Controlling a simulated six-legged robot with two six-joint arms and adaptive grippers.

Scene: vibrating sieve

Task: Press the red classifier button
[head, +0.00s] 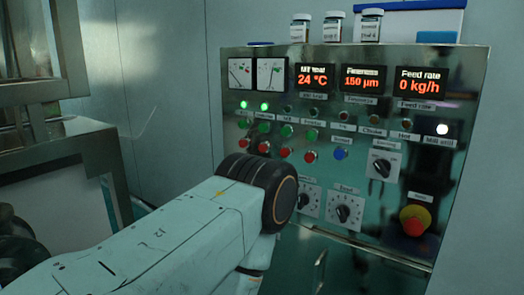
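A reflective control panel (440,180) faces me. It carries a row of green buttons with red buttons below them. The small labels are too blurred to tell surely which one is the classifier's. My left arm comes in from the lower left, and its dark round joint stands in front of the panel just below the red buttons, covering part of the panel there. Neither gripper's fingers show, and no contact with a button can be seen.
Two green lamps are lit at the panel's upper left (264,106). A blue button (340,153), rotary knobs (344,213) and a red-and-yellow emergency stop (414,220) are nearby. Small jars (335,27) stand on top. Metal equipment (60,110) stands at the left.

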